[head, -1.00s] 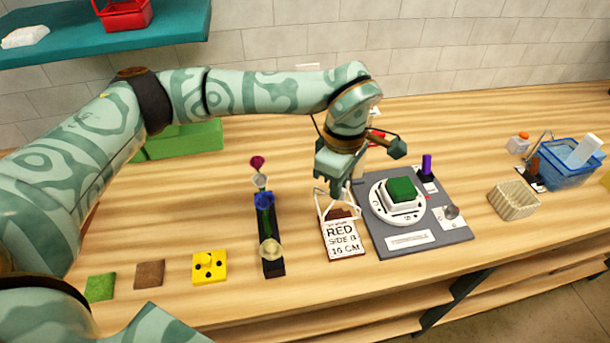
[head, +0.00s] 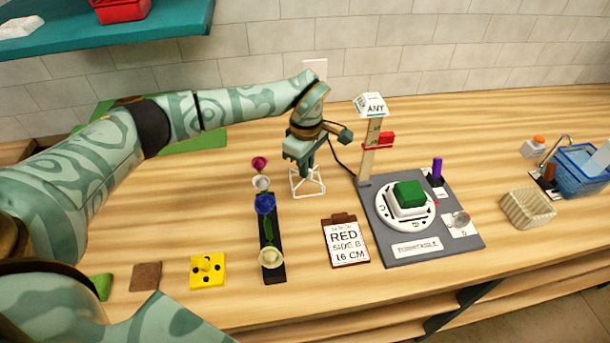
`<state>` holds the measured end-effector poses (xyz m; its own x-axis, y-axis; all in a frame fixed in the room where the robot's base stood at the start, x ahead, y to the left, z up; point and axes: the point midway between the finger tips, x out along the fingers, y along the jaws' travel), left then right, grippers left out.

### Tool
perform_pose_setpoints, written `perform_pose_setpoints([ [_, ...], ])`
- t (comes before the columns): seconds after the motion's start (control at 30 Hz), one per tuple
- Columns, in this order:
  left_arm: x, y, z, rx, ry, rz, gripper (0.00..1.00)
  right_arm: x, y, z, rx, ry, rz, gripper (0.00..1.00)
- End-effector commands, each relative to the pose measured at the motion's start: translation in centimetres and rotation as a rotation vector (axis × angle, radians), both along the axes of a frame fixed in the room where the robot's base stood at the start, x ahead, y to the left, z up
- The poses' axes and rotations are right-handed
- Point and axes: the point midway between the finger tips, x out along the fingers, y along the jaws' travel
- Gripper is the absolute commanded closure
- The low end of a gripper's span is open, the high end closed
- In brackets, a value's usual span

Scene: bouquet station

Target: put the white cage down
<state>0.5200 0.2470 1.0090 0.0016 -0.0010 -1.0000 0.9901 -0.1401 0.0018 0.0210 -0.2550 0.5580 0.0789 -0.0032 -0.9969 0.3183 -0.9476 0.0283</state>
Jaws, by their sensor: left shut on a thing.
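The white cage (head: 308,187), a small open wire frame, is below my left gripper (head: 306,168) in the middle of the head view. My left gripper points down and is shut on the top of the cage. The cage is upright, right of the flowers and behind the clipboard. Its lower edge is at or very near the wooden table (head: 220,205); I cannot tell if it touches. My right gripper is not in view.
A grey turntable board (head: 455,240) with a green block (head: 409,194) and an upright post (head: 369,150) stands to the right. Bare table lies around the cage.

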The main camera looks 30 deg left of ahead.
Motion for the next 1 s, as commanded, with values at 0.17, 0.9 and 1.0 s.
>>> perform_pose_setpoints([
  [0.17,0.1,0.5,-2.8,0.0,0.006,0.002,1.0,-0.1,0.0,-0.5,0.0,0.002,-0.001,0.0],
  [0.9,0.2,0.5,-4.0,0.001,0.002,0.002,0.7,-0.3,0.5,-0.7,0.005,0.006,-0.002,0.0],
  [1.0,0.2,0.5,-3.8,0.001,0.001,0.002,0.7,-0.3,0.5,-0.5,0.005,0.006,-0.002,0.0],
])
